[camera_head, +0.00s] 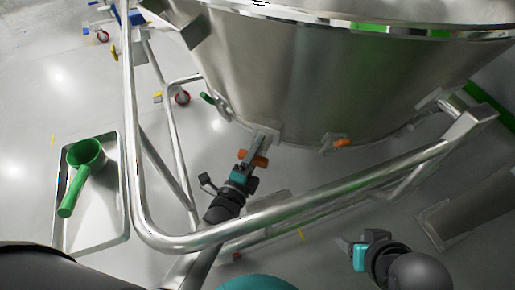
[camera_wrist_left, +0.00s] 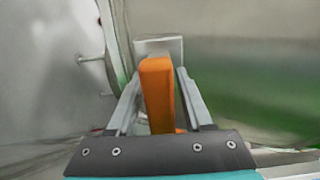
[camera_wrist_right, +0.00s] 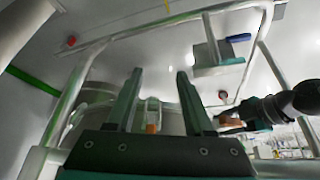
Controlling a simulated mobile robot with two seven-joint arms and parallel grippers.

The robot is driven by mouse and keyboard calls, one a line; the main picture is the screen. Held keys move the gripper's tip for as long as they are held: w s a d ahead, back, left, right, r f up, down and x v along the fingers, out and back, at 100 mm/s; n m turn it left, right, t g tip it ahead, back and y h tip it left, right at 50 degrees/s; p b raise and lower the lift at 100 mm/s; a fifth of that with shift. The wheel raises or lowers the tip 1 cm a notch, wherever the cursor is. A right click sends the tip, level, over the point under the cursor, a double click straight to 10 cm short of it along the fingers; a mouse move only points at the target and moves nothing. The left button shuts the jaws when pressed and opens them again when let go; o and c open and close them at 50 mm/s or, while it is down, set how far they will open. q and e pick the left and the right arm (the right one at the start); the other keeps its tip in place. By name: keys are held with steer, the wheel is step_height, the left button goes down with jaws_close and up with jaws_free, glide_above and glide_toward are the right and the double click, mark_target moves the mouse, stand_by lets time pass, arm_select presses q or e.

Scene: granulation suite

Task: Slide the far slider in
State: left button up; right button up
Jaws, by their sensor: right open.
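Two orange slider handles sit on brackets under the rim of the large steel vessel (camera_head: 310,80). One orange slider (camera_head: 261,160) is at my left gripper (camera_head: 246,168); the other orange slider (camera_head: 342,143) is further right with nothing at it. In the left wrist view, the orange slider (camera_wrist_left: 157,92) stands between the fingers of my left gripper (camera_wrist_left: 159,90), which look apart with narrow gaps beside it. My right gripper (camera_head: 350,248) is low at the right, open and empty. In the right wrist view, an orange piece (camera_wrist_right: 152,128) shows beyond the open fingers (camera_wrist_right: 158,85).
A curved steel tube frame (camera_head: 300,210) runs around the vessel, between my arms and its lower part. A green scoop (camera_head: 75,185) lies on a steel tray (camera_head: 105,215) at the left. A steel plate (camera_head: 460,205) stands at the right. Open floor shows at the upper left.

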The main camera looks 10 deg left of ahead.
arm_select(q)
steer(key=shift+o, duration=0.7)
arm_select(e)
steer(key=shift+r, duration=0.1)
arm_select(q)
steer(key=shift+s, duration=0.25)
steer(key=shift+s+a+p, duration=0.25)
steer(key=shift+s+p, duration=0.35)
steer(key=shift+s, duration=0.55)
steer(key=s+a+p, duration=0.2)
steer(key=s+p, duration=0.1)
steer(key=s, duration=0.9)
steer(key=shift+a, duration=0.2)
arm_select(e)
step_height(320, 180, down, 8)
steer(key=s+d+g, duration=0.1)
steer(key=g, duration=0.1)
steer(key=shift+h, duration=0.3)
arm_select(q)
steer(key=shift+s+a, duration=0.1)
arm_select(e)
steer(key=shift+s, duration=0.1)
